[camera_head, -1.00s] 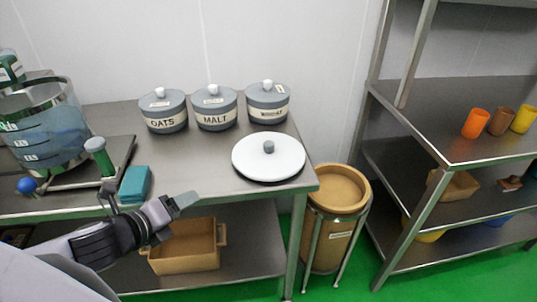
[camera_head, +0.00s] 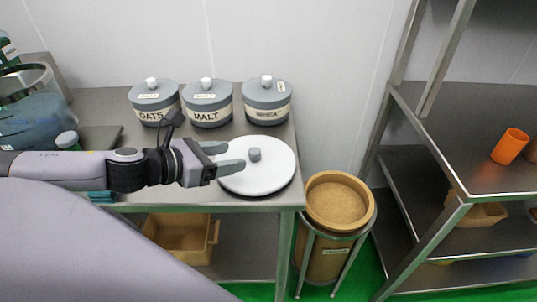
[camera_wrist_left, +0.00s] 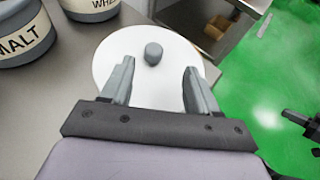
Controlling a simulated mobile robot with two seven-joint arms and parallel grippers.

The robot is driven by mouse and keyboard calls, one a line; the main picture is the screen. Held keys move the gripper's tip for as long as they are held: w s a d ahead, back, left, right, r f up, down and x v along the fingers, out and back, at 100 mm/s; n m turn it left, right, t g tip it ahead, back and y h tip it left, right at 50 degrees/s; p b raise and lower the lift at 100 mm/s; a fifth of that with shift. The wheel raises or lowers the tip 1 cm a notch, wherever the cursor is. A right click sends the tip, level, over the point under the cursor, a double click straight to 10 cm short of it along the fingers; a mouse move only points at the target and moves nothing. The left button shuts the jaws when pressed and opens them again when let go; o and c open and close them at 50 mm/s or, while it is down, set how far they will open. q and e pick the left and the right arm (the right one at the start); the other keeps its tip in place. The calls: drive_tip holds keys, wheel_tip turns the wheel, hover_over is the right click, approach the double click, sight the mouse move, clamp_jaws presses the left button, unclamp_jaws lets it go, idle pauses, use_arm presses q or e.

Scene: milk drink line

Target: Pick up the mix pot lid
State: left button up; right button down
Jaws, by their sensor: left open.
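The mix pot lid (camera_head: 272,165) is a round white disc with a grey knob (camera_head: 254,154), lying flat on the steel table near its right end. It also shows in the left wrist view (camera_wrist_left: 150,85), with the knob (camera_wrist_left: 153,53) beyond the fingertips. My left gripper (camera_head: 232,157) is open and comes in from the left over the lid's left part. Its fingers point at the knob, which looks just ahead of the fingertips and in line with the gap. In the left wrist view the gripper (camera_wrist_left: 160,70) holds nothing.
Grey pots labelled oats (camera_head: 153,104), malt (camera_head: 208,103) and wheat (camera_head: 267,101) stand behind the lid. A brown bin (camera_head: 338,202) in a metal stand is right of the table. A shelf rack (camera_head: 465,135) with an orange cup (camera_head: 510,146) stands farther right.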

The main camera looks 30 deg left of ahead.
sight(252, 152)
use_arm(q)
drive_tip(key=shift+w+d+f+b, duration=0.1)
drive_tip(key=shift+w+f+b, duration=0.1)
drive_tip(key=shift+w+b, duration=0.3)
drive_tip(key=shift+w+d+f+b, duration=0.15)
drive_tip(key=shift+w+b, duration=0.1)
drive_tip(key=shift+b, duration=0.25)
drive_tip(key=shift+w+f, duration=0.1)
drive_tip(key=shift+w, duration=0.15)
drive_tip(key=shift+w+f, duration=0.2)
drive_tip(key=shift+w, duration=0.3)
drive_tip(key=shift+w+d+f, duration=0.1)
drive_tip(key=shift+w+f, duration=0.1)
drive_tip(key=shift+w, duration=0.35)
drive_tip(key=shift+p+x, duration=0.3)
drive_tip(key=shift+x, duration=1)
drive_tip(key=shift+f, duration=0.1)
drive_tip(key=shift+c, duration=0.2)
